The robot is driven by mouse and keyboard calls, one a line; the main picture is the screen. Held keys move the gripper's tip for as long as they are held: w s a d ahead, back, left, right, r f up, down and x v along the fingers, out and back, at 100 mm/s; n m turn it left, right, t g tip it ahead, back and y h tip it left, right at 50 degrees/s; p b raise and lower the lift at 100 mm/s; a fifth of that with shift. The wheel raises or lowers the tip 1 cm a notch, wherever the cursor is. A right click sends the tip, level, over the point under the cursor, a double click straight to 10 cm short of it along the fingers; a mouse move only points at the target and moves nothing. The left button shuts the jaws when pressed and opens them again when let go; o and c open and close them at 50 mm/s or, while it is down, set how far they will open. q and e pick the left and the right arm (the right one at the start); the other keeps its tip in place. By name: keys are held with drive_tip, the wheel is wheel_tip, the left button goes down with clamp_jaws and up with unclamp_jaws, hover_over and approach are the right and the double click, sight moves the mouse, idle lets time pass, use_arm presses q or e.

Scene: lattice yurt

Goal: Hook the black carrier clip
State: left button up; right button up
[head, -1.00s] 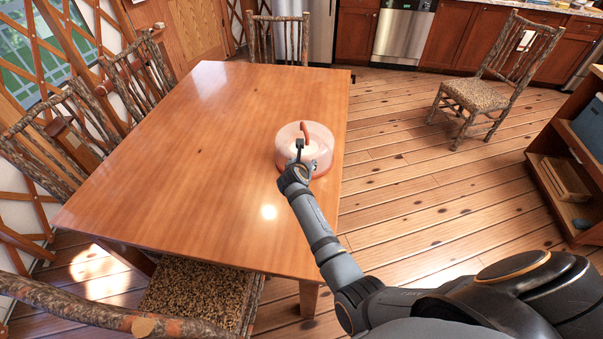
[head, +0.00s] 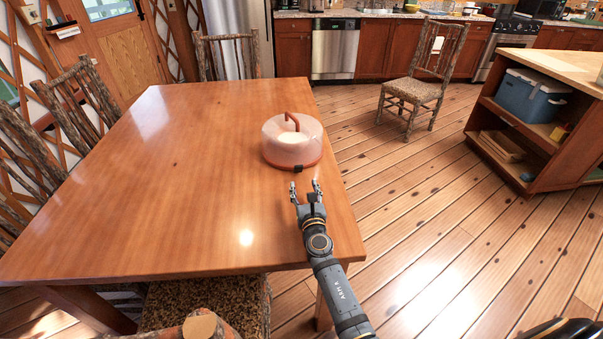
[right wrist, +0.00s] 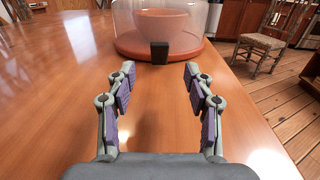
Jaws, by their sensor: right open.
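The cake carrier (head: 292,142) has a clear dome, an orange-red base and an arched handle, and stands upright near the table's right edge. The black carrier clip (head: 298,168) is on the near side of its rim. In the right wrist view the clip (right wrist: 159,52) hangs at the front of the base, ahead of my fingers and centred between them. My right gripper (head: 306,190) is open and empty, just in front of the carrier and apart from it. Its two fingers (right wrist: 159,80) also show in the right wrist view. My left gripper is not in view.
The wooden table (head: 150,200) is otherwise clear, with free room left of the carrier. Log chairs stand around it, one at the far end (head: 228,55). A lone chair (head: 420,80) and a shelf unit (head: 540,125) stand to the right.

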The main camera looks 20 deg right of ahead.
sight(299, 168)
drive_tip(key=w, duration=0.3)
drive_tip(key=w+d+b, duration=0.1)
drive_tip(key=w, duration=0.2)
drive_tip(key=w+b, duration=0.1)
drive_tip(key=w, duration=0.2)
drive_tip(key=shift+d, duration=0.15)
drive_tip(key=shift+w, duration=0.35)
